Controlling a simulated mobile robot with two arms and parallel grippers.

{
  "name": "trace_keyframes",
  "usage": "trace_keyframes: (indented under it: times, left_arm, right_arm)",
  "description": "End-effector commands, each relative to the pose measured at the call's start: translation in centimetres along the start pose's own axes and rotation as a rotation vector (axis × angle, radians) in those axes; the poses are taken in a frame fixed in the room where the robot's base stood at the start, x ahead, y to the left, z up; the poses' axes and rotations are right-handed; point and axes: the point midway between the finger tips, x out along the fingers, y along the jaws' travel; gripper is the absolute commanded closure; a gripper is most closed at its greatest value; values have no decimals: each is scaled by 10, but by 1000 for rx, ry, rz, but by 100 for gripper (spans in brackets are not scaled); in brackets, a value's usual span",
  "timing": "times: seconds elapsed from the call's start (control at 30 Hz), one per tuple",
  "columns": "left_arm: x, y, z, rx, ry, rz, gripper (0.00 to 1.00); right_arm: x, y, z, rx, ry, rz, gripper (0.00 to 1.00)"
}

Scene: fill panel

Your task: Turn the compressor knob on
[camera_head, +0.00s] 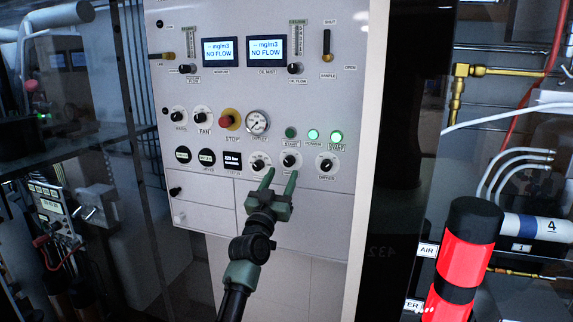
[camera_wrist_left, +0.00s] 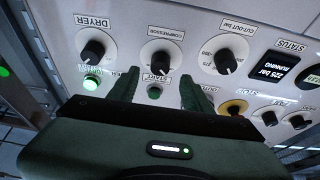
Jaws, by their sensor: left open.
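The compressor knob (camera_head: 290,161) is a black knob on a white round dial in the panel's lower knob row. It also shows in the wrist view, labelled COMPRESSOR (camera_wrist_left: 160,62). My left gripper (camera_head: 281,179) is open and empty, with its two green fingers pointing at the panel just below this knob. In the wrist view the left gripper's fingertips (camera_wrist_left: 159,82) sit to either side of the knob's line, and the knob stands free beyond them. I cannot tell the exact gap to the panel. My right gripper is not in view.
The dryer knob (camera_head: 327,165) and the cut-out knob (camera_head: 260,162) flank the compressor knob closely. Lit green buttons (camera_head: 336,137) and a red stop button (camera_head: 226,121) are above. Red cylinders (camera_head: 468,245) stand at the right. The panel's lower front is clear.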

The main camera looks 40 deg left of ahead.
Motion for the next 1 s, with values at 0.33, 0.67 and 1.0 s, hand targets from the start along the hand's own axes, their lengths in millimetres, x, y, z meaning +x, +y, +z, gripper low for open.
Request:
trace_keyframes:
  times: [0.33,0.67,1.0]
  left_arm:
    - [44,0,-1,0,0,0,51]
    - [48,0,1,0,-2,0,51]
    - [48,0,1,1,-2,1,100]
  right_arm:
    - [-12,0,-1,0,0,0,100]
    - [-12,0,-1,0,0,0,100]
    - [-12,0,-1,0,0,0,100]
